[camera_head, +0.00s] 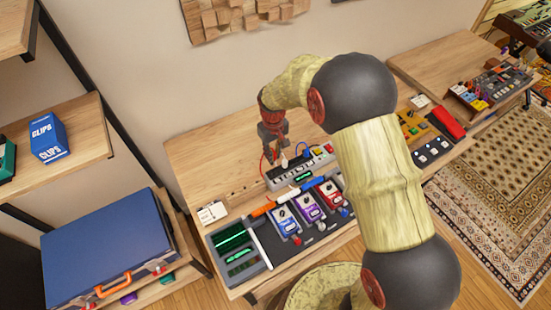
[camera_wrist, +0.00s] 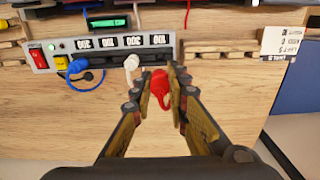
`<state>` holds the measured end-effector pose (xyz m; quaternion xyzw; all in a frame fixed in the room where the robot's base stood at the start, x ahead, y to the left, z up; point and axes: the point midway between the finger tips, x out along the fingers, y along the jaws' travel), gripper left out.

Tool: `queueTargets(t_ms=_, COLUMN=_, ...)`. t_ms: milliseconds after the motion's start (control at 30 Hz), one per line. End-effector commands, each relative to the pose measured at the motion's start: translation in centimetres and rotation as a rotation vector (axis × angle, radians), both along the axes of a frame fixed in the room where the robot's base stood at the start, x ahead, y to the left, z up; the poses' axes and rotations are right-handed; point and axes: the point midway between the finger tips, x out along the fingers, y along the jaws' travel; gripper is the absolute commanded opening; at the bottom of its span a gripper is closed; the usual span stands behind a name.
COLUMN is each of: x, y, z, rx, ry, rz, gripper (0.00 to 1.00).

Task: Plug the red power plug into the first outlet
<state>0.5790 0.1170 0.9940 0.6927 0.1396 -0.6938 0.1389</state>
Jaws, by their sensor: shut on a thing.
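The red power plug (camera_wrist: 160,88) sits between the two fingers of my gripper (camera_wrist: 175,82) in the wrist view. My gripper is shut on it. The plug is just below the right end of the grey power strip (camera_wrist: 105,46); I cannot tell whether it touches the strip. A white plug (camera_wrist: 131,65) and a blue plug (camera_wrist: 77,66) are at the strip's near edge, left of the red plug. In the head view my gripper (camera_head: 273,148) points down above the back left part of the strip (camera_head: 300,172). The red plug is not clear there, and the outlet openings are hard to make out.
Several pedals, such as a blue one (camera_head: 286,224) and a purple one (camera_head: 308,207), stand in front of the strip. A console with green displays (camera_head: 237,250) is at the front left. Small cards (camera_head: 211,212) stand left. The table's back left is clear.

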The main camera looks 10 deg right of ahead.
Motion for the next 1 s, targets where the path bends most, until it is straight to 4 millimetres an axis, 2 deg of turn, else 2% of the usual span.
queueTargets(t_ms=267, x=0.0, y=0.0, z=-1.5, rx=0.0, ry=0.0, rz=0.0, gripper=0.0)
queueTargets(t_ms=800, x=-0.1, y=0.0, z=-6.2, rx=0.0, ry=0.001, rz=0.0, gripper=0.0)
queueTargets(t_ms=1000, x=0.0, y=0.0, z=-6.9, rx=0.0, ry=0.0, rz=0.0, gripper=0.0)
